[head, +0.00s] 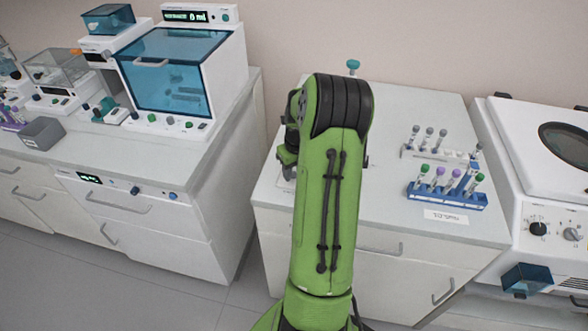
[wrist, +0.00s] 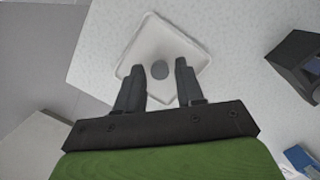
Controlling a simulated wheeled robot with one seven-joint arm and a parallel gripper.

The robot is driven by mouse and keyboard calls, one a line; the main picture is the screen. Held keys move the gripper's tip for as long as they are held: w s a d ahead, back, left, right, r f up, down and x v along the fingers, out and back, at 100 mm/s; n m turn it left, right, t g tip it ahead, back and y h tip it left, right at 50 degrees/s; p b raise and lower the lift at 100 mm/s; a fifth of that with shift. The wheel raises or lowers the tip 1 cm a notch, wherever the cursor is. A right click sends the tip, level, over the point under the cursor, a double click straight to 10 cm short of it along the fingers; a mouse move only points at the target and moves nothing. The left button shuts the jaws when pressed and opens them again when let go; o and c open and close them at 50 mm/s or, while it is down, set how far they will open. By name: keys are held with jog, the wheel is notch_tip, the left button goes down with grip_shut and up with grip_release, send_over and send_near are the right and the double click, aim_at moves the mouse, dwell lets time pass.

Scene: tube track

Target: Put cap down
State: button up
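A small round grey cap (wrist: 160,69) shows in the wrist view on a shallow white tray (wrist: 127,68) with a raised rim. My gripper (wrist: 159,66) is open above the tray. Its two dark fingers stand on either side of the cap, with a visible gap on each side. How high the fingertips are above the cap I cannot tell. In the head view my green arm hides the gripper, the cap and most of the tray.
In the head view, a blue rack (head: 447,198) with capped tubes and a white rack (head: 436,153) with more tubes stand on the right of the counter. A white machine (head: 540,180) stands further right. A dark box (wrist: 293,62) shows in the wrist view.

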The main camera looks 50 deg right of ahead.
jog(key=shift+o, duration=0.2)
notch_tip(320, 180, up, 12)
jog(key=s+p, duration=0.2)
jog(key=w+a+r+n+h, duration=0.1)
jog(key=a+r+n, duration=0.2)
jog(key=a+n, duration=0.25)
jog(key=w+a+r+n, duration=0.2)
jog(key=a+r+n, duration=0.1)
jog(key=a+n, duration=0.25)
jog(key=s+a+r+n+t, duration=0.1)
jog(key=a+r+n, duration=0.1)
jog(key=a+n, duration=0.35)
jog(key=s+a+r+n+t, duration=0.1)
jog(key=s+a+r+n, duration=0.1)
jog(key=a+n, duration=0.4)
jog(key=s+a+f+n+t+y, duration=0.1)
jog(key=s+a+n+t, duration=0.1)
jog(key=s+a+n, duration=0.8)
jog(key=a+n, duration=0.2)
jog(key=n, duration=0.6)
jog(key=shift+y, duration=0.3)
